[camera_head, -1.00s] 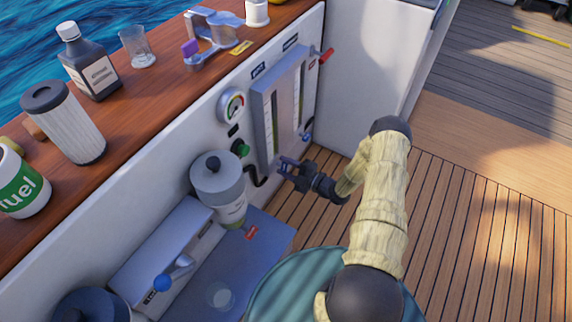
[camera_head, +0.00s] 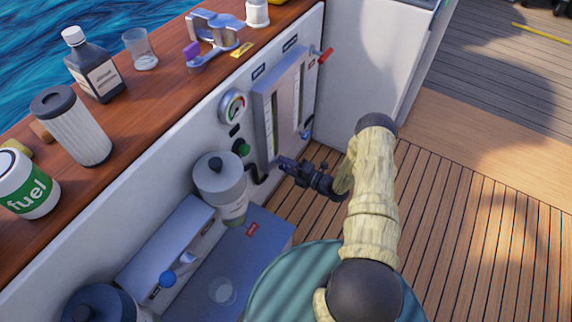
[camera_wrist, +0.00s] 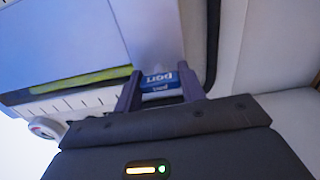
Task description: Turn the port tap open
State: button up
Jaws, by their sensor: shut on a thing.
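The port tap (camera_wrist: 160,80) is a small blue block marked "port" in the wrist view. It sits between the two fingers of my gripper (camera_wrist: 162,92), which is shut on it. In the head view my gripper (camera_head: 284,164) is at the lower end of the grey gauge panel (camera_head: 266,130), and its fingers hide the port tap there. The tap's exact turn angle is hard to tell. A second small blue tap (camera_head: 307,134) sits lower right on the same panel, apart from my gripper.
A red lever (camera_head: 326,56) sticks out near the panel's top right. A round gauge (camera_head: 233,105), a green knob (camera_head: 242,148) and a grey filter canister (camera_head: 219,180) are left of my gripper. Open wooden deck (camera_head: 460,235) lies to the right.

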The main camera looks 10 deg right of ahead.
jog(key=o, duration=1)
jog(key=shift+s, duration=0.1)
jog(key=p+v, duration=0.4)
jog(key=v, duration=1.3)
jog(key=shift+s+d, duration=0.15)
jog(key=shift+d, duration=0.05)
jog(key=shift+r, duration=0.1)
